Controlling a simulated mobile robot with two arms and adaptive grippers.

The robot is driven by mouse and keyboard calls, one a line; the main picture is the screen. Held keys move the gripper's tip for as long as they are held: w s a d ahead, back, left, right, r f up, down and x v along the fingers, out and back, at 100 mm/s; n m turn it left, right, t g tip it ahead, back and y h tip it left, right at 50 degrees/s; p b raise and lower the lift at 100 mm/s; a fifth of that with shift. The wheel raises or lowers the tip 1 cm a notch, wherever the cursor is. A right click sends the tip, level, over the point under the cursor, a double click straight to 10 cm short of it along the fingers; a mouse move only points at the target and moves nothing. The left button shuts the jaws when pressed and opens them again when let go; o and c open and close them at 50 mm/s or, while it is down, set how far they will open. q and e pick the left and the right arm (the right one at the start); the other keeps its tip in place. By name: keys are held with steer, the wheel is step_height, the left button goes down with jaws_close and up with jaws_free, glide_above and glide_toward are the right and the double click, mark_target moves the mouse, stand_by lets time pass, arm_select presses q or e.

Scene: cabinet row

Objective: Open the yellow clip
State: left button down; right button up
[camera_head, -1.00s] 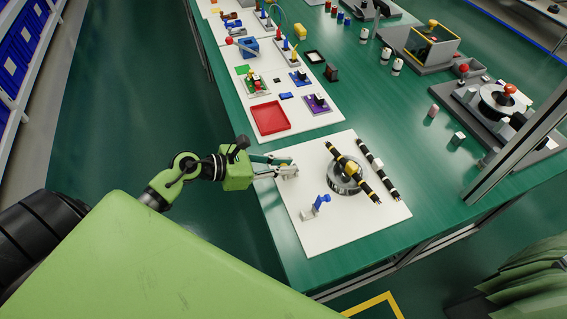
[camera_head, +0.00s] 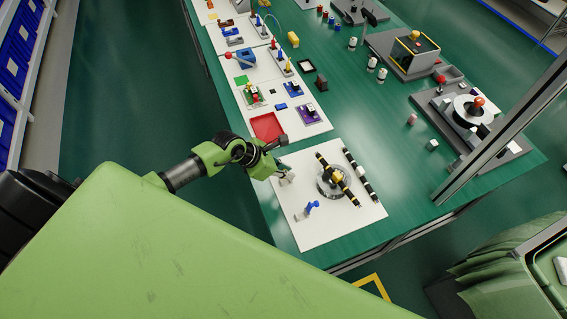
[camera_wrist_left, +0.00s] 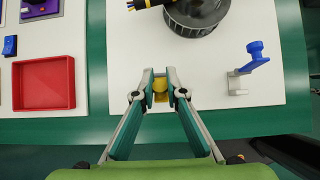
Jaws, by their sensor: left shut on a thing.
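The yellow clip (camera_wrist_left: 160,88) shows in the left wrist view between my fingertips, near the edge of the white board (camera_wrist_left: 115,60). My left gripper (camera_wrist_left: 160,86) is shut on it, with a fingertip on each side. Much of the clip is covered by the fingers. In the head view my left gripper (camera_head: 287,176) reaches over the left edge of the same board (camera_head: 345,222), and the clip is hidden behind my wrist and fingers. My right gripper is in neither view.
A blue-topped clamp (camera_head: 312,207) stands on the board, right of the clip in the wrist view (camera_wrist_left: 255,56). A round grey holder (camera_head: 327,186) carries a black-and-yellow rod (camera_head: 341,181); another rod (camera_head: 361,175) lies beside it. A red tray (camera_head: 266,128) lies on the neighbouring board.

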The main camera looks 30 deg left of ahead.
arm_select(q)
steer(key=shift+w+d+r+g+y+p, duration=0.25)
steer(key=shift+w+r+g+y+p, duration=0.2)
steer(key=shift+g+y+p, duration=0.2)
steer(key=shift+w+d+f+g+y, duration=0.1)
steer(key=shift+w+g+y, duration=0.05)
steer(key=shift+g+y, duration=0.2)
steer(key=shift+w+d+f+g+y+b, duration=0.25)
steer(key=shift+g+y+b, duration=0.1)
steer(key=shift+g+y, duration=0.3)
steer(key=g+y+b, duration=0.1)
steer(key=b, duration=0.1)
steer(key=w+d+g+y+b, duration=0.1)
steer(key=b, duration=0.2)
steer(key=shift+f+g, duration=0.3)
steer(key=shift+g, duration=0.05)
steer(key=shift+d+r+g+y+b, duration=0.1)
steer(key=shift+g+y+b, duration=0.6)
steer(key=shift+b, duration=0.35)
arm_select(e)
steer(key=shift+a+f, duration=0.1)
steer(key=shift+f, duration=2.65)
arm_select(q)
steer(key=c, duration=2)
jaws_free()
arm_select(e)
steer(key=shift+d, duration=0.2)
